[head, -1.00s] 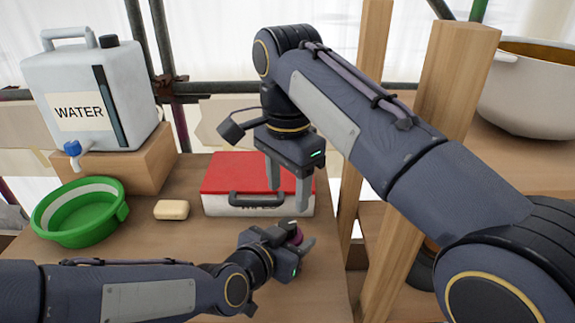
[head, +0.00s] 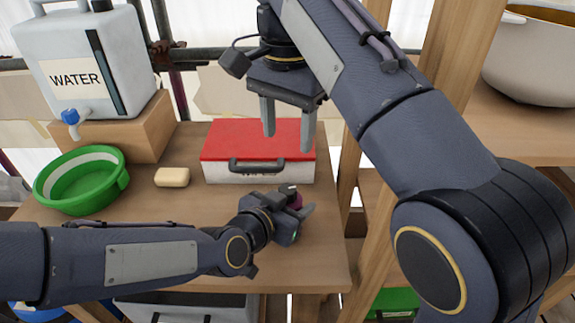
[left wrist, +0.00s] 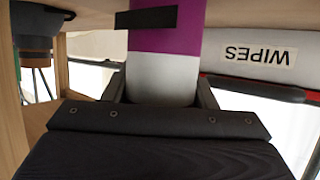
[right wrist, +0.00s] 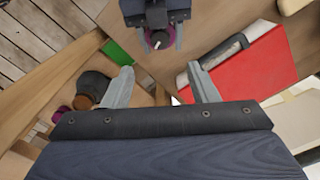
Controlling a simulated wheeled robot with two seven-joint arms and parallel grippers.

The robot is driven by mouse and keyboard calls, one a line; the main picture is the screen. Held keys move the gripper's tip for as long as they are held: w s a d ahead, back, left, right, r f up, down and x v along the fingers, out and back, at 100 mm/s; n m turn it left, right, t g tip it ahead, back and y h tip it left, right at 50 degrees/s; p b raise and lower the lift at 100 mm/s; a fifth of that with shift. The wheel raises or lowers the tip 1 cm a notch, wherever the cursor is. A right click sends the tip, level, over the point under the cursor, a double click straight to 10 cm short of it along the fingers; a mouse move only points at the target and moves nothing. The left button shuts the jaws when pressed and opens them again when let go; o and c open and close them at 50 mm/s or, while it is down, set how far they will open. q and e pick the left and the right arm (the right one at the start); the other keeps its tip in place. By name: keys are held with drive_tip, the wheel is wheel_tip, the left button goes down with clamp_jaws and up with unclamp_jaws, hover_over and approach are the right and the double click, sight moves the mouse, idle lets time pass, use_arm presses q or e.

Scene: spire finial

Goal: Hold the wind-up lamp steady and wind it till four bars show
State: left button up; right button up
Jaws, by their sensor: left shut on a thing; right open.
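The wind-up lamp (head: 296,201) is a purple and white cylinder, mostly hidden by my left gripper (head: 299,204) in the head view. My left gripper is shut around it above the front right of the bench. In the left wrist view the lamp (left wrist: 178,75) shows a purple band, white below and a dark patch on top. In the right wrist view the lamp (right wrist: 158,40) is seen end-on, with a dark round top and a light mark. My right gripper (head: 288,141) is open and empty, above the lamp and apart from it. I can make out no bars.
A white wipes box with red lid (head: 258,140) stands behind the lamp. Soap (head: 172,177), a green basin (head: 80,180) and a water jug (head: 80,75) are at left. Wooden posts (head: 440,70) and a shelf with a pot (head: 535,60) stand at right.

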sight(288, 189)
drive_tip(key=shift+n, duration=0.9)
wheel_tip(288, 189, down, 12)
drive_tip(key=shift+r, duration=0.1)
drive_tip(key=shift+c, duration=0.2)
drive_tip(key=c, duration=0.9)
